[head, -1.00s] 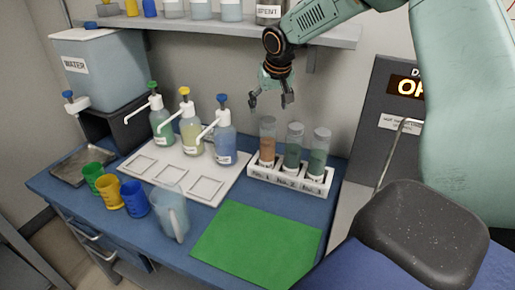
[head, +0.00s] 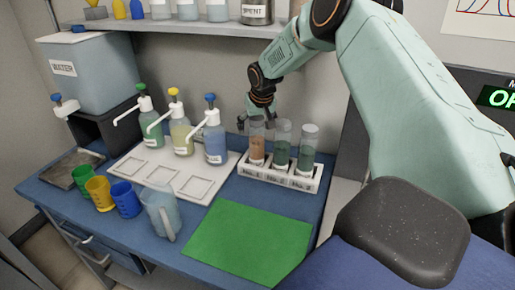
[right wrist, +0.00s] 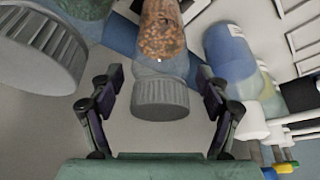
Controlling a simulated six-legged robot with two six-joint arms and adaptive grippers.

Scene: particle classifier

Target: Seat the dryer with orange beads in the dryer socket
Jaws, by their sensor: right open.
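The dryer with orange beads (head: 257,147) stands upright in the left slot of a white rack (head: 280,182). My right gripper (head: 256,120) is open, pointing down at the top of this dryer. In the right wrist view, the dryer's grey cap (right wrist: 161,98) lies between the spread fingers of the right gripper (right wrist: 155,88), with a gap visible on each side. Orange beads (right wrist: 162,32) show through its clear body. I cannot make out the dryer socket. My left gripper is not in view.
Two dryers with dark green beads, a middle one (head: 282,148) and a right one (head: 307,152), stand close beside it. Pump bottles (head: 216,140) stand to the left and a clear pitcher (head: 162,212) in front. A green mat (head: 245,243) is clear. A shelf (head: 180,25) runs behind.

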